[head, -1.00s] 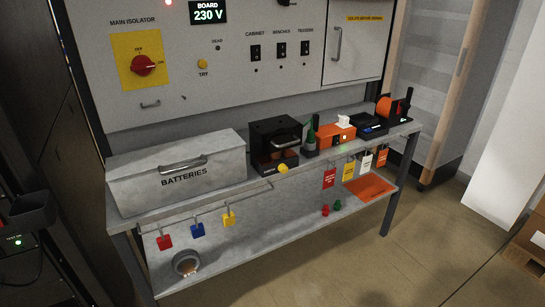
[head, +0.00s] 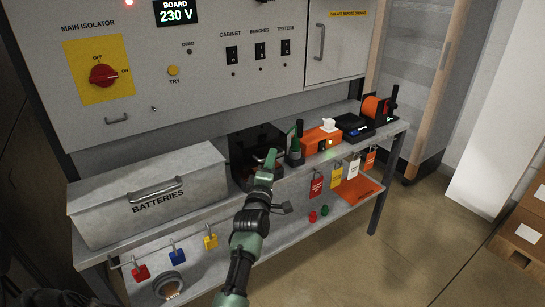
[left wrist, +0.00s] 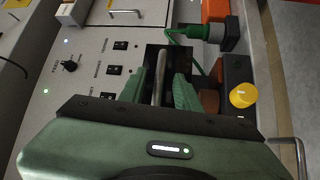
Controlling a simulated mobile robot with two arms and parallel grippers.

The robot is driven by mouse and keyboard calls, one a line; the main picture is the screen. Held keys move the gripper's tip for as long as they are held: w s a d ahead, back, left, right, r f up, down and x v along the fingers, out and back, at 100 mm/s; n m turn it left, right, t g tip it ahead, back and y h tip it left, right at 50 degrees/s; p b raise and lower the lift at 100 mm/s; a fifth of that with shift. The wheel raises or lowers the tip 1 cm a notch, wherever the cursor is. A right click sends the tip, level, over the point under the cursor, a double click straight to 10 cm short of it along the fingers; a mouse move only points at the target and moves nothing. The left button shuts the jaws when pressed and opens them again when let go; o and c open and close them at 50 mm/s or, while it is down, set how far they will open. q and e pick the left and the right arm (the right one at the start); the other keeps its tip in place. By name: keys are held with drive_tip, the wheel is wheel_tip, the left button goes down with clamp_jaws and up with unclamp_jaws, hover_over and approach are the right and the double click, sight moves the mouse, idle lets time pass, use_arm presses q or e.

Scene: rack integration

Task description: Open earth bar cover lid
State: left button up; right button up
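The earth bar cover is a black box (head: 240,147) on the bench, just right of the batteries box. My left gripper (head: 270,160) reaches over its front from below and hides part of it. In the left wrist view, the two green fingers (left wrist: 160,88) are apart, with a silver bar handle (left wrist: 161,68) between them. I see gaps beside the handle, so the fingers do not look closed on it. A yellow knob (left wrist: 243,95) shows beside the right finger in that view. The lid looks down, though the arm hides much of it. My right gripper is not in view.
The batteries box (head: 205,165) stands left of the cover. A green tool (head: 295,152) and an orange unit (head: 318,137) stand close to its right. A panel with switches (head: 200,85) rises behind. Padlocks and tags hang along the bench's front.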

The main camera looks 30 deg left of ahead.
use_arm(q)
drive_tip(key=shift+x, duration=0.85)
clamp_jaws()
idle(0.8)
